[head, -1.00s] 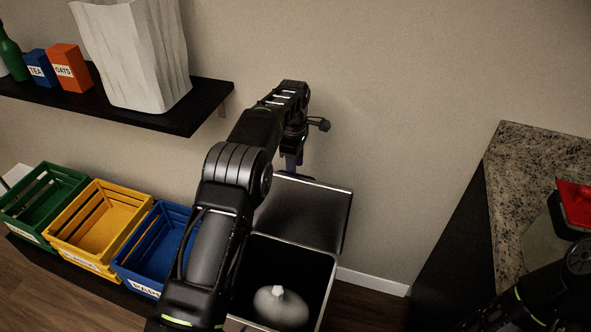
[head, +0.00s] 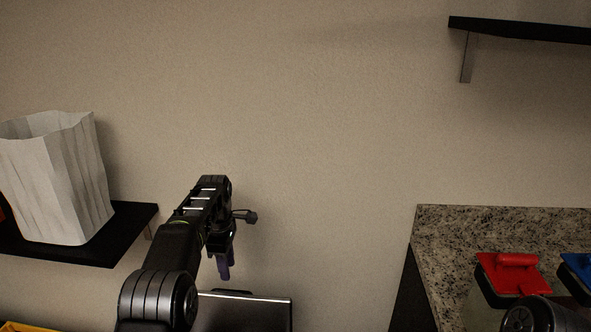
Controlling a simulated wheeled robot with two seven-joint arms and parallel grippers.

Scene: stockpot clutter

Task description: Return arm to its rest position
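No held object shows. Part of my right arm shows at the bottom right edge; its gripper is out of view.
A white paper bag (head: 60,185) stands on a black shelf (head: 95,252) at left. A granite counter (head: 450,225) at right holds containers with a red lid (head: 512,275) and a blue lid (head: 578,268). Another black shelf (head: 520,30) is at upper right. Bare wall fills the middle.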

